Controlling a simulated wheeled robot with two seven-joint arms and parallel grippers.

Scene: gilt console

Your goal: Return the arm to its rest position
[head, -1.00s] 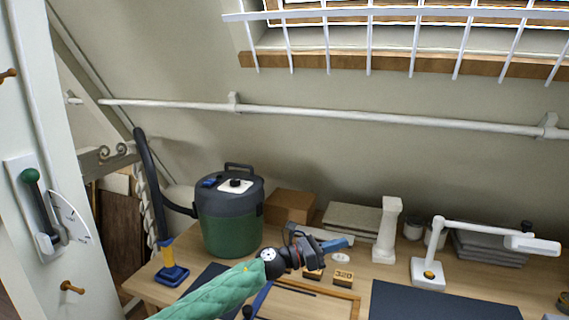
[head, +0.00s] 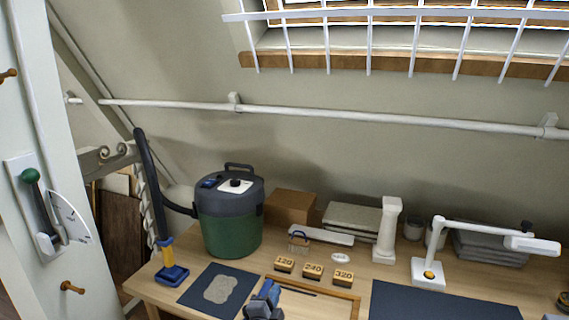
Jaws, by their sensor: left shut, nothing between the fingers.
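My left gripper (head: 266,291) shows at the bottom edge of the head view, with its blue fingers shut and empty. It is in front of the wooden bench, between a dark blue mat (head: 190,297) with a pale grey lobed shape (head: 220,289) on it and a thin wooden frame (head: 338,296). The rest of the left arm is below the picture. My right gripper is out of view.
Blocks marked 120 (head: 285,264), 240 (head: 313,271) and 320 (head: 343,277) stand behind the frame. A green vacuum (head: 231,225) with a black hose (head: 147,185) stands back left. A white lamp (head: 428,273) and a pale column (head: 387,232) stand right.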

